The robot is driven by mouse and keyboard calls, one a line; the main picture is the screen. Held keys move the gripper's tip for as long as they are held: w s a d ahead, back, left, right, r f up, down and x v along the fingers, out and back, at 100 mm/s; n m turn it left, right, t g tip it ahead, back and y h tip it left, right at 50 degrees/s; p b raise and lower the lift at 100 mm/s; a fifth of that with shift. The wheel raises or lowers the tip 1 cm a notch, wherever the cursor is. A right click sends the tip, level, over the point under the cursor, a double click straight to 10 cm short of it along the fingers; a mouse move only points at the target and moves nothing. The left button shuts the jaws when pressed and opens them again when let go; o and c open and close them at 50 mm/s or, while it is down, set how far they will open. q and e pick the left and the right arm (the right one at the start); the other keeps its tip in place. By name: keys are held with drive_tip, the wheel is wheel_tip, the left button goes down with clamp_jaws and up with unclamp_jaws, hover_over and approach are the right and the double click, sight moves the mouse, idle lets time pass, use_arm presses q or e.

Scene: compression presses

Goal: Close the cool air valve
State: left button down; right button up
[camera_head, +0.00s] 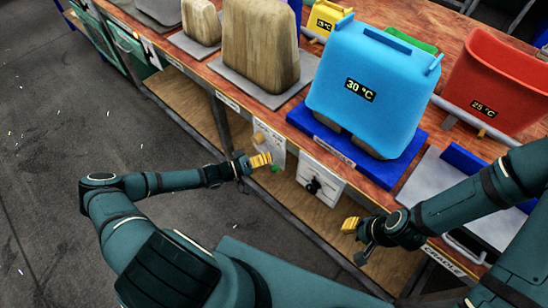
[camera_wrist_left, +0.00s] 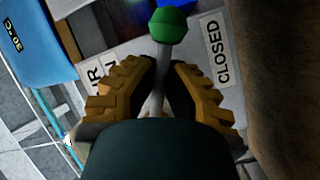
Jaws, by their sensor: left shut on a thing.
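The cool air valve's lever is a metal rod with a green ball knob (camera_wrist_left: 170,25). The rod (camera_wrist_left: 156,95) stands between the yellow fingers of my left gripper (camera_wrist_left: 160,78), which is shut on it below the knob. A white label reading CLOSED (camera_wrist_left: 217,50) is to the right of the lever in the left wrist view. In the head view my left gripper (camera_head: 262,161) is at a white panel (camera_head: 279,150) on the bench front, with the green knob (camera_head: 277,169) just below the fingers. My right gripper (camera_head: 351,226) is apart from the panels; its finger opening is unclear.
Another white panel with a black knob (camera_head: 313,186) is to the right. Above on the wooden bench stand a blue 30 °C container (camera_head: 375,75), a red 25 °C container (camera_head: 500,85) and wooden blocks (camera_head: 260,45). A lower wooden shelf (camera_head: 300,215) lies beneath. The floor at left is clear.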

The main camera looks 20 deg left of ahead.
use_arm(q)
drive_tip(key=shift+w+a+f+m+y+p, duration=0.1)
drive_tip(key=shift+a+f+m+y+p, duration=0.25)
drive_tip(key=shift+m, duration=0.45)
drive_tip(key=shift+f+m+g, duration=0.25)
drive_tip(key=shift+m+g, duration=0.05)
drive_tip(key=shift+m, duration=0.1)
drive_tip(key=shift+w+a+f+m+y+p, duration=0.2)
drive_tip(key=shift+a+f+m+y, duration=0.15)
drive_tip(key=shift+m, duration=0.2)
drive_tip(key=shift+w+a+f+m+y+p, duration=0.1)
drive_tip(key=shift+a+f+m+y+p, duration=0.15)
drive_tip(key=shift+a+m+y, duration=0.25)
drive_tip(key=shift+w+a+f+m+y+b, duration=0.25)
drive_tip(key=shift+a+m+y+b, duration=0.25)
drive_tip(key=shift+m, duration=0.3)
drive_tip(key=shift+w+a+f+m+y+b, duration=0.2)
drive_tip(key=shift+a+m+y+b, duration=0.15)
drive_tip(key=shift+a+m+y, duration=0.4)
drive_tip(key=shift+w+a+f+m+y+b, duration=0.25)
drive_tip(key=shift+a+m+y+b, duration=0.15)
drive_tip(key=shift+m, duration=0.5)
use_arm(e)
drive_tip(key=shift+d+f, duration=0.35)
drive_tip(key=shift+d, duration=0.1)
use_arm(q)
drive_tip(key=shift+a+g, duration=0.15)
drive_tip(key=shift+g, duration=0.15)
